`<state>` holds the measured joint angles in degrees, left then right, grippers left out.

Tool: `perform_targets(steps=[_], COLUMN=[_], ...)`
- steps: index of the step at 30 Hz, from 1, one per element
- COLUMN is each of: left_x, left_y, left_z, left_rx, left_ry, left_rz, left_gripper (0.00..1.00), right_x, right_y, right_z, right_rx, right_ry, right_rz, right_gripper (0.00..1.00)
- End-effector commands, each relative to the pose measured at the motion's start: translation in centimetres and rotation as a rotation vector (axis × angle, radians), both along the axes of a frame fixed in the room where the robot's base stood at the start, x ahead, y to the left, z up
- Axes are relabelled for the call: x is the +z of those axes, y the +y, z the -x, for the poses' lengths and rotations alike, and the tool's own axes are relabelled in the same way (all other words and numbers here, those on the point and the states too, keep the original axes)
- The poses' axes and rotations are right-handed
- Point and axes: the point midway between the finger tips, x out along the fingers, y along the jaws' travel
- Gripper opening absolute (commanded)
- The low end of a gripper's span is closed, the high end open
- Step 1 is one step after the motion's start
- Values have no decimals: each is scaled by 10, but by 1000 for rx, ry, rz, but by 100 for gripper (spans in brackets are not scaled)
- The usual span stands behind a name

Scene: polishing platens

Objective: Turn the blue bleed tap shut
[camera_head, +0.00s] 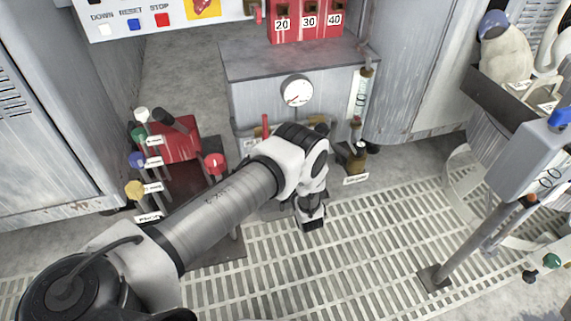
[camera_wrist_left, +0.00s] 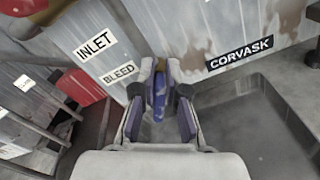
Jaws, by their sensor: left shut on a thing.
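The blue bleed tap (camera_wrist_left: 158,88) shows in the left wrist view, on the grey panel beside the BLEED label (camera_wrist_left: 119,73). My left gripper (camera_wrist_left: 160,78) is shut on it, with one finger on each side of the blue handle. Part of the handle and its stem are hidden between the fingers. In the head view my left arm reaches from the lower left to the front of the grey cabinet (camera_head: 245,100). My right gripper is not in view.
A pressure gauge (camera_head: 297,91) is on the cabinet. A red stand (camera_head: 178,142) with several coloured knobs is left of my forearm. A brass fitting (camera_head: 356,158) is right of my wrist. A grey post with a box (camera_head: 525,160) stands at the right. The grated floor (camera_head: 350,270) between is open.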

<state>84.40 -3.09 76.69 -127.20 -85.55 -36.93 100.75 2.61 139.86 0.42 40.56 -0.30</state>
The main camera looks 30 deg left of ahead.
Motion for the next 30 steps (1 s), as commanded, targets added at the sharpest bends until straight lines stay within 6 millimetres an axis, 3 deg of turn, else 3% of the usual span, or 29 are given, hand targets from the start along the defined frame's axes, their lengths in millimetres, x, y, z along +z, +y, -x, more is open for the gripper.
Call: perform_targets(steps=[30], left_x=[-20], left_y=[-8], left_z=[-9], left_rx=[-2], left_ry=[692], left_rz=[-589], left_gripper=[0], right_x=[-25], right_y=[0], right_z=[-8], right_rx=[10], right_ry=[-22], right_rz=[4], right_gripper=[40])
